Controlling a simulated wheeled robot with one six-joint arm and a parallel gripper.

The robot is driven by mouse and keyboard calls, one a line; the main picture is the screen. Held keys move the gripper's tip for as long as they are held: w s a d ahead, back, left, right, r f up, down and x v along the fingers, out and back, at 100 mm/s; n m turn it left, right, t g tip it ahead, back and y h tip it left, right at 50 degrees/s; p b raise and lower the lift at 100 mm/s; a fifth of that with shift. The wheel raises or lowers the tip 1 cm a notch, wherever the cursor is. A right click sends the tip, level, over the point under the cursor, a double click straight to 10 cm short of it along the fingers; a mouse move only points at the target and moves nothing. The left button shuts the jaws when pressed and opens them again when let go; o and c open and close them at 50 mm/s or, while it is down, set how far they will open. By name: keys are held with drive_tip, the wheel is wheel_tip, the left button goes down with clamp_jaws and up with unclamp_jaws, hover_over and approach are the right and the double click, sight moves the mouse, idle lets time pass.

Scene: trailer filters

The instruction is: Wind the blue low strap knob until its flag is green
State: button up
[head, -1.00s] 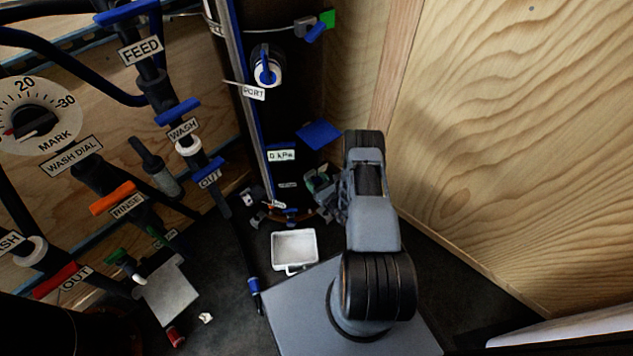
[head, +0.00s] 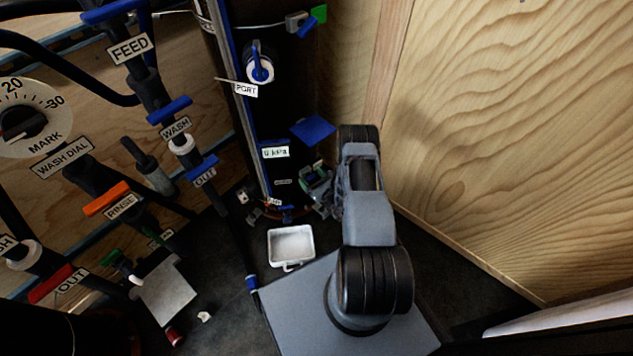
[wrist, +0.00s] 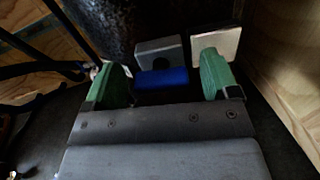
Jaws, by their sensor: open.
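The blue low strap knob (wrist: 162,80) shows in the wrist view in front of a grey block (wrist: 158,53) on the dark cylinder. My gripper (wrist: 163,84) is open, with one green finger on each side of the knob. I see a gap on both sides, wider at the right finger. A pale, whitish plate, which looks like the flag (wrist: 217,44), stands behind the right finger; it does not look green. In the head view my gripper (head: 318,184) is low beside the black cylinder (head: 280,110), and the low knob cannot be made out there.
Higher on the cylinder, another strap has a blue knob (head: 308,28) and a green flag (head: 320,13). A blue plate (head: 313,130) juts out above my gripper. A white tray (head: 291,262) lies on the floor nearby. A wooden wall (head: 500,130) stands to the right.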

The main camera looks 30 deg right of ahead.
drive_tip(key=p+v, duration=0.3)
drive_tip(key=v, duration=1)
drive_tip(key=shift+s, duration=0.35)
